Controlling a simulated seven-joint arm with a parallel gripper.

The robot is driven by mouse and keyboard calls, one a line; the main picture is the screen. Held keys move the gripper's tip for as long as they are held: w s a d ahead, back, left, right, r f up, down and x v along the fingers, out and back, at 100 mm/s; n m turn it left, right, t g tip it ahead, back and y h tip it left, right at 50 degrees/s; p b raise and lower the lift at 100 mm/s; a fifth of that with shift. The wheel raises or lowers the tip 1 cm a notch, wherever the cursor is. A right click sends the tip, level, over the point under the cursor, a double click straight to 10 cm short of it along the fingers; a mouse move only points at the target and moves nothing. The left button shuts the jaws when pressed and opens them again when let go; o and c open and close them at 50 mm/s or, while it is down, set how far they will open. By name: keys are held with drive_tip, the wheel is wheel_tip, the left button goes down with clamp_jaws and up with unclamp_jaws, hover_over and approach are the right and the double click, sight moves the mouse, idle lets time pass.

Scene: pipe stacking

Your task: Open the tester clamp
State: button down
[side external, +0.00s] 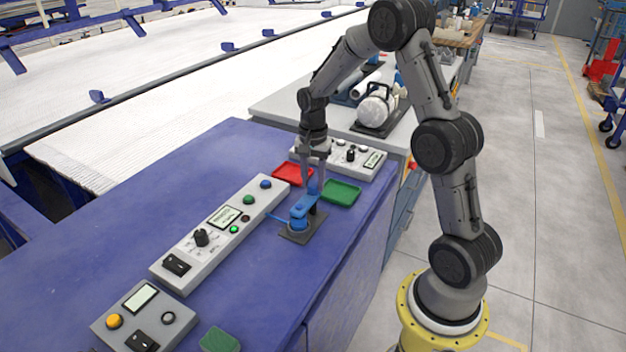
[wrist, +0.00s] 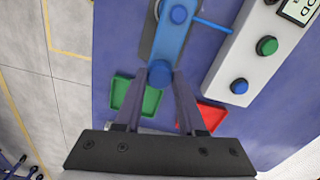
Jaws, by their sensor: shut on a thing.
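The tester clamp (side external: 299,217) is a blue arm on a dark base plate, on the blue table beside a long grey control panel. In the wrist view the clamp's blue arm (wrist: 172,42) runs down from the top middle and ends in a round blue knob (wrist: 160,74). My gripper (side external: 313,188) points down over the clamp's far end. In the wrist view its two fingers (wrist: 160,84) are on either side of the knob, shut on it. The fingers partly hide the clamp's end in the side view.
A red tray (side external: 293,174) and a green tray (side external: 342,191) lie close to my gripper. The long control panel (side external: 222,232) is left of the clamp, and another panel (side external: 352,160) stands behind the trays.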

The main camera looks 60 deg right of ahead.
drive_tip(key=shift+m, duration=0.3)
drive_tip(key=m, duration=0.3)
drive_tip(key=shift+r+m, duration=0.1)
drive_tip(key=shift+m, duration=0.2)
drive_tip(key=m, duration=0.4)
drive_tip(key=shift+m, duration=0.3)
drive_tip(key=m, duration=0.4)
drive_tip(key=shift+m, duration=2.5)
drive_tip(key=c, duration=0.5)
unclamp_jaws()
